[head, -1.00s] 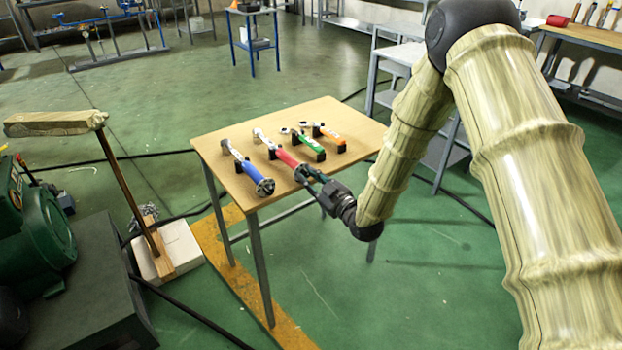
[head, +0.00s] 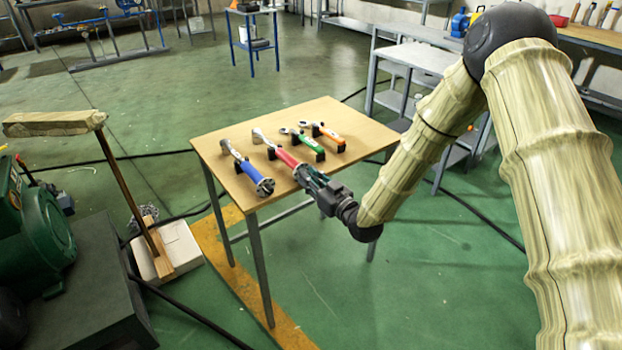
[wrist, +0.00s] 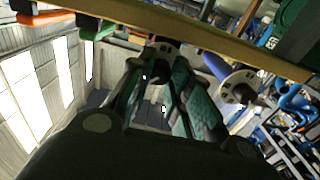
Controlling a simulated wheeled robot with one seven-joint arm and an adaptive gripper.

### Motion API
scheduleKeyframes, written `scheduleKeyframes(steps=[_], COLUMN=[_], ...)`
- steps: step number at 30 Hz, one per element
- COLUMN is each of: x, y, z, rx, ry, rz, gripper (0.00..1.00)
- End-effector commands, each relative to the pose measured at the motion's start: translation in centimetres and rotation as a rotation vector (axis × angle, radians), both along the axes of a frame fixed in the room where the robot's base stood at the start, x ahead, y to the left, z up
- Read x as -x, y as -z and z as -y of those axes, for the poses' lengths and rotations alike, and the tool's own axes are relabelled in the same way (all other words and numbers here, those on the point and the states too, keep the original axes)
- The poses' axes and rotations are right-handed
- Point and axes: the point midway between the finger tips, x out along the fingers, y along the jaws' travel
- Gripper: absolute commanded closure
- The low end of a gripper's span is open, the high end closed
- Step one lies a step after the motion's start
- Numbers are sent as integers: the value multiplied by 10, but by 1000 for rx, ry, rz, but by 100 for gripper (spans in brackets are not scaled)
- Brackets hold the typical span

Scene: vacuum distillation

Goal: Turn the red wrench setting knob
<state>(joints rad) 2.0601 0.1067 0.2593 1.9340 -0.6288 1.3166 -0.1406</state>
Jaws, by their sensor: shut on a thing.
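The red wrench (head: 285,157) lies on the small wooden table, its metal head toward the back left and its handle end toward the front edge. My gripper (head: 312,178) is at that handle end and shut on the knob there.
A blue wrench (head: 248,172) lies to the left on the table (head: 222,178). A green wrench (head: 307,143) and an orange wrench (head: 330,134) lie to the right. The table's front edge is just beneath my gripper. Green floor is open in front.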

Motion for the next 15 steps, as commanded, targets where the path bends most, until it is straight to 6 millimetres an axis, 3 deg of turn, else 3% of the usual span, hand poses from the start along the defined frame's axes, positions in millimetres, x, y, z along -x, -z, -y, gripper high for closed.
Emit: scheduleKeyframes(steps=[6, 7, 10, 15], x=[0, 0, 0, 0], y=[-1, -1, -1, 0], z=[0, 0, 0, 0], rx=[-1, 0, 0, 0], ry=[0, 0, 0, 0], rz=[1, 1, 1, 1], gripper=[100, 79, 61, 57])
